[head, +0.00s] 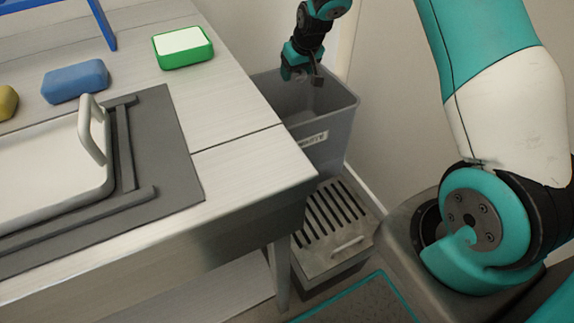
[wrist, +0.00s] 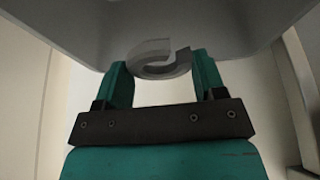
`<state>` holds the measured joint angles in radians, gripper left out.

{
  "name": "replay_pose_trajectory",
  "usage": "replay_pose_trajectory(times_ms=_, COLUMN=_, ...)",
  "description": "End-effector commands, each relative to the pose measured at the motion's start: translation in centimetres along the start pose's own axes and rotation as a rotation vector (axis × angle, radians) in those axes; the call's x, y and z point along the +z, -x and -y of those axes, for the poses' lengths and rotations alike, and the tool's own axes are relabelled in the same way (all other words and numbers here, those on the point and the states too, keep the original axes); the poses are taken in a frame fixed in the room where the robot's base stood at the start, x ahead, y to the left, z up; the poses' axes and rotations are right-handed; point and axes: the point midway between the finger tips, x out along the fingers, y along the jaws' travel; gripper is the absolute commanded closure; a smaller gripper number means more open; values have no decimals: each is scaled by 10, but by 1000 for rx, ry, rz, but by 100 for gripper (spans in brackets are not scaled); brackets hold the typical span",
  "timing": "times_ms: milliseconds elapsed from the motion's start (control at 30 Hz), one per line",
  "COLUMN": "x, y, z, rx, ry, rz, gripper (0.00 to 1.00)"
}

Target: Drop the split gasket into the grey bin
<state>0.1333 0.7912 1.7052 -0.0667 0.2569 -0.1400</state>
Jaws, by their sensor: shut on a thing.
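The split gasket (wrist: 152,70) is a grey ring with a gap, held between the two teal fingers of my gripper (wrist: 161,78) in the wrist view. In the head view my gripper (head: 302,74) hangs over the open top of the grey bin (head: 334,148), near its back left. The gasket is too small and dark to make out clearly there. The bin stands on the floor against the bench's right side and has a white label on its front. Its grey wall (wrist: 235,22) fills the top of the wrist view. Most of the bin's inside is hidden.
The bench (head: 235,160) borders the bin on the left. A slatted metal box (head: 335,225) stands in front of the bin.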

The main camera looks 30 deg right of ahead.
Motion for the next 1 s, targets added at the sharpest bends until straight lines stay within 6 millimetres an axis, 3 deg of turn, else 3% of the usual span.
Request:
replay_pose_trajectory(times_ms=333, x=18, y=-42, z=0, rx=0, ry=0, rz=0, gripper=59)
replay_pose_trajectory(times_ms=700, x=20, y=-47, z=0, rx=0, ry=0, rz=0, gripper=59)
replay_pose_trajectory(times_ms=733, x=20, y=-47, z=0, rx=0, ry=0, rz=0, gripper=34)
replay_pose_trajectory(times_ms=833, x=20, y=-47, z=0, rx=0, ry=0, rz=0, gripper=11)
replay_pose_trajectory(times_ms=867, x=20, y=-47, z=0, rx=0, ry=0, rz=0, gripper=6)
replay_pose_trajectory(times_ms=1000, x=20, y=-47, z=0, rx=0, ry=0, rz=0, gripper=6)
